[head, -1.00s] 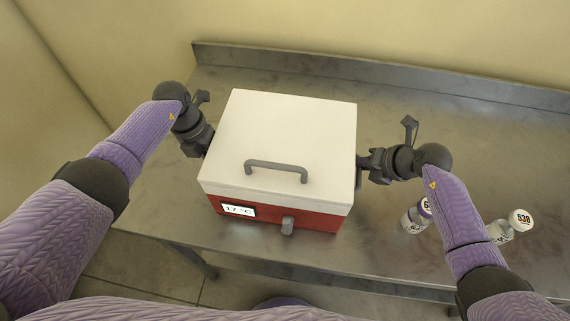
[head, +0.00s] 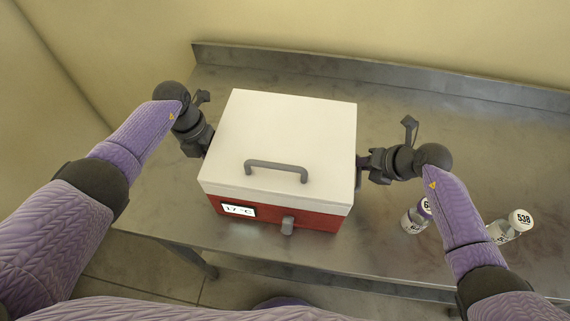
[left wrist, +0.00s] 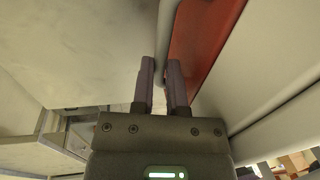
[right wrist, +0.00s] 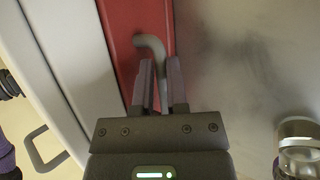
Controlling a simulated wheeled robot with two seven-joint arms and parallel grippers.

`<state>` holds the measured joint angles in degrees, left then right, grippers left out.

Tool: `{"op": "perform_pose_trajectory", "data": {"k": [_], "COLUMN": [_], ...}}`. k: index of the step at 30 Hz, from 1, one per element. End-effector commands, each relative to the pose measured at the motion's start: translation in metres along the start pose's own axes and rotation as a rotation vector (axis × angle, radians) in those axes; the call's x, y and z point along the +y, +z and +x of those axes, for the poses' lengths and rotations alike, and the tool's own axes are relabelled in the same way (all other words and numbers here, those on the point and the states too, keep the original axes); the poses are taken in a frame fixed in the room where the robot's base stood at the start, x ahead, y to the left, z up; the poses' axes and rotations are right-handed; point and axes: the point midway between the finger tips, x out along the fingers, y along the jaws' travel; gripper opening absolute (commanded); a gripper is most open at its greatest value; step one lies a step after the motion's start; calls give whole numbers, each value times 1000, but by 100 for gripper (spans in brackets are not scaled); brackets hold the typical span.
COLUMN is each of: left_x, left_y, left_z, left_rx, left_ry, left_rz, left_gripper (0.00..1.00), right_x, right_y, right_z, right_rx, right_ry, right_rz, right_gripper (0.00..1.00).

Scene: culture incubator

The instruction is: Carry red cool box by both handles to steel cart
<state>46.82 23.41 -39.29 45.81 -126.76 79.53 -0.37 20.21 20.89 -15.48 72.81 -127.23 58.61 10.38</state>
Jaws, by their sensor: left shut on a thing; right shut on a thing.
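The red cool box (head: 290,215) has a white lid with a grey top handle, a front latch and a display that reads 17 °C. It is on or just above the steel table; I cannot tell which. My left gripper (left wrist: 162,75) is shut on the grey handle on the box's left side. My right gripper (right wrist: 158,75) is shut on the bent grey handle (right wrist: 150,42) on the right side. In the head view the box's edges partly hide both fingertips. No steel cart can be made out.
The steel table (head: 480,130) has a raised back edge against a yellow wall. Two small capped vials stand right of the box near my right forearm, one labelled 538 (head: 520,220).

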Motion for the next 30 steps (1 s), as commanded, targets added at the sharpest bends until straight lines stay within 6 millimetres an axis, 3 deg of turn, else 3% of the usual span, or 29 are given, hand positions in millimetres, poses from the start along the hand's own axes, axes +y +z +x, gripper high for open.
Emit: {"op": "perform_pose_trajectory", "data": {"k": [17,30], "left_x": [1,-8], "left_y": [1,2], "left_z": [-4,-56], "left_rx": [-5,-13], "left_ry": [2,4], "left_rz": [-1,0], "left_gripper": [0,0], "right_x": [0,29], "right_y": [2,20], "right_z": [-2,-43], "right_rx": [-4,-11], "right_ry": [-2,0], "right_rz": [-1,-5], "right_gripper": [0,0]}}
